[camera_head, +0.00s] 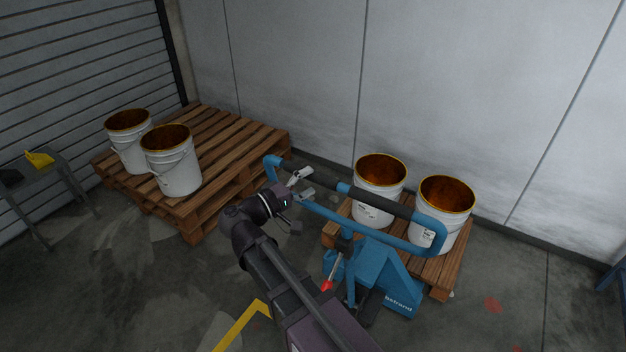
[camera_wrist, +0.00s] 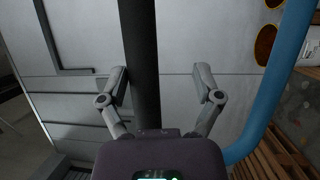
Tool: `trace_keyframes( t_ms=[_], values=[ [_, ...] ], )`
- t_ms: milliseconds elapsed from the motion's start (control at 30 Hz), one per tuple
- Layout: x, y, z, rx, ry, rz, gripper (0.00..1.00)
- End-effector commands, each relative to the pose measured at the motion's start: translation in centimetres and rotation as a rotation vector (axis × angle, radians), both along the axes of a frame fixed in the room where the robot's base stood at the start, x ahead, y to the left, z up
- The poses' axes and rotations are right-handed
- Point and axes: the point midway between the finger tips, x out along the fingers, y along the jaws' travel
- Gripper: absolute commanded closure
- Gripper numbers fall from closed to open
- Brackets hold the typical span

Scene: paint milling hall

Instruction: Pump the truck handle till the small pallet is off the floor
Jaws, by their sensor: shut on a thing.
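The blue pallet truck (camera_head: 375,275) stands at the front of the small wooden pallet (camera_head: 440,270), which bears two white buckets. Its handle (camera_head: 428,238) is a blue loop with a dark grip bar, leaning over toward me. My gripper (camera_head: 303,187) is at the left part of the handle and shut on it. In the wrist view the dark bar (camera_wrist: 138,50) runs between the fingers of my gripper (camera_wrist: 162,80), nearer the left finger. The forks are hidden under the pallet. I cannot tell whether the pallet clears the floor.
A larger pallet (camera_head: 196,218) with two white buckets (camera_head: 173,165) stands at the left. A grey side table (camera_head: 62,172) with a yellow item is at the far left. A wall runs close behind both pallets. Floor is free in front.

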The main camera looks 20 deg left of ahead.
Motion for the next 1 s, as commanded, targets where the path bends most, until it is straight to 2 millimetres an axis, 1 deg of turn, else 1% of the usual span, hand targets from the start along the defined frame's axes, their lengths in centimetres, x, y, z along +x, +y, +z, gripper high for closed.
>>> trace_keyframes(
  t_ms=[33,1000],
  values=[
    [-0.2,0.3,-0.2,0.003,0.005,0.003,0.26],
    [-4.0,3.0,-0.2,0.0,0.001,0.0,0.26]
  ],
)
